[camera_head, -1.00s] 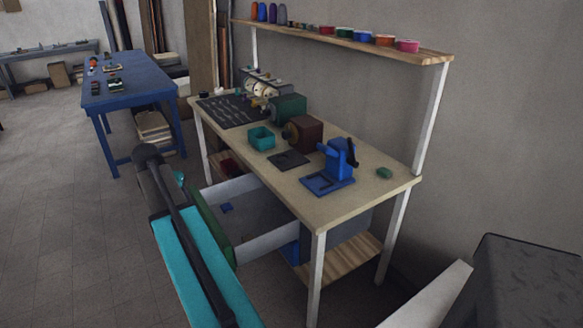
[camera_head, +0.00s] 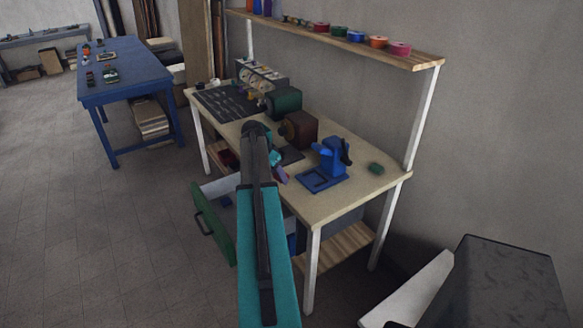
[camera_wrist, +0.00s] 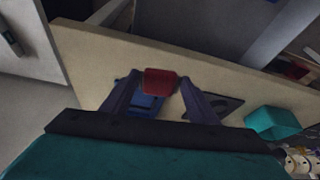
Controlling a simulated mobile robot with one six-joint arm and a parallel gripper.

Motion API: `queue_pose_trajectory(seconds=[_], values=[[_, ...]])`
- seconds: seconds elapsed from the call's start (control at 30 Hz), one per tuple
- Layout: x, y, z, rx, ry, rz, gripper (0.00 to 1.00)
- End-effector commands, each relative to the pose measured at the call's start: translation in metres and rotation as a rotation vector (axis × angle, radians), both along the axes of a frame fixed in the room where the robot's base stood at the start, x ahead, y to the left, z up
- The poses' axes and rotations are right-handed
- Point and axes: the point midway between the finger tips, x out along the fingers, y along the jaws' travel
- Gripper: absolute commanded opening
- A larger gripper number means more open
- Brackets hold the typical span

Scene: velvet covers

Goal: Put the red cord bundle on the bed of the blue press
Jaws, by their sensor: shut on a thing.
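The blue press (camera_head: 333,158) stands on the cream workbench, with its flat blue bed (camera_head: 318,180) toward the front edge. My gripper (camera_head: 279,172) is at the bench's front edge, left of the press, mostly hidden behind my arm in the head view. In the wrist view my gripper (camera_wrist: 160,92) has its two fingers around the red cord bundle (camera_wrist: 160,80) and is shut on it. The bundle also shows as a small reddish patch in the head view (camera_head: 281,176). In the wrist view the blue press bed (camera_wrist: 143,106) lies beyond the bundle, partly hidden by it and the left finger.
On the bench (camera_head: 340,202), a dark red machine (camera_head: 301,130) and a green one (camera_head: 284,102) stand left of the press. A teal box (camera_wrist: 272,122) shows in the wrist view. The green-fronted drawer (camera_head: 213,222) stands open below.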

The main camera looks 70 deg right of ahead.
Motion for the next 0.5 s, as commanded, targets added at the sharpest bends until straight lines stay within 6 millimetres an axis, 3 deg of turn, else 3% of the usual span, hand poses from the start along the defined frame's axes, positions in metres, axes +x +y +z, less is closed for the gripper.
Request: queue_pose_trajectory(seconds=[0.1, 0.2, 0.5], values=[[-0.028, -0.018, 0.001, 0.0, 0.001, -0.071, 0.33], [-0.041, -0.025, 0.0, 0.0, 0.001, -0.105, 0.33], [-0.048, -0.029, -0.002, 0.0, 0.0, -0.123, 0.33]])
